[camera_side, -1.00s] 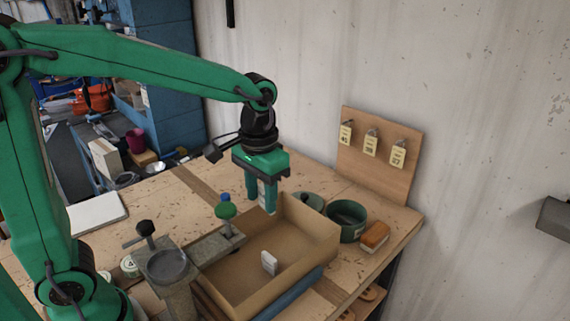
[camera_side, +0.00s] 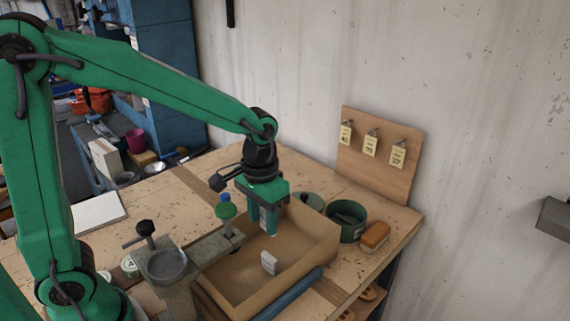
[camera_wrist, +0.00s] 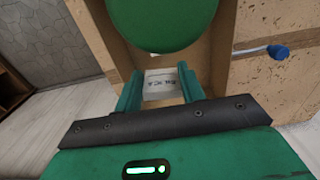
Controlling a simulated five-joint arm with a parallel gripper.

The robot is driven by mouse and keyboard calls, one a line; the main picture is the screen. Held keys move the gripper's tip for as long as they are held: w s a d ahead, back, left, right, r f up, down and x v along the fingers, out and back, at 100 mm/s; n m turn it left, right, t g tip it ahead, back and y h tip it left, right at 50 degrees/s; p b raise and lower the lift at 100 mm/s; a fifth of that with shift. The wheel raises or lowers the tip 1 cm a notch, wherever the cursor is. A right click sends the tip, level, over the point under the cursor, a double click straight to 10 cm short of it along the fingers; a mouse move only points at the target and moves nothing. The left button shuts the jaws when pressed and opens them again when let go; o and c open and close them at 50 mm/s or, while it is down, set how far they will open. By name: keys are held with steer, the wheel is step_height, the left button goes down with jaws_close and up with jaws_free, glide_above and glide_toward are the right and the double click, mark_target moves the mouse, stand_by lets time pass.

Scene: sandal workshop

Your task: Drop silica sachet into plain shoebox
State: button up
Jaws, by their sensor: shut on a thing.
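The plain shoebox (camera_side: 318,256) is an open brown cardboard box on the bench; its wall also shows in the wrist view (camera_wrist: 88,30). My gripper (camera_side: 264,226) points down over the box's back part, fingertips at about the rim's height. In the wrist view my gripper (camera_wrist: 160,88) is shut on the silica sachet (camera_wrist: 163,80), a small white packet with dark print. The sachet also shows between the fingers in the side view (camera_side: 263,216). A separate small white block-like piece (camera_side: 269,263) stands upright on the box floor.
A blue cap (camera_wrist: 279,52) is beside the box. A green round tin (camera_side: 347,226) and a brush (camera_side: 375,235) stand right of it.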

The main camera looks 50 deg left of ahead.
steer(key=o, duration=1)
steer(key=shift+o, duration=0.2)
step_height(320, 180, up, 8)
steer(key=shift+a, duration=0.1)
stand_by(0.5)
steer(key=s+a+r+t, duration=0.1)
steer(key=s+a+t, duration=0.4)
steer(key=s, duration=0.7)
steer(key=a, duration=0.2)
steer(key=shift+s+a+r+t, duration=0.15)
steer(key=shift+a+r+t, duration=0.15)
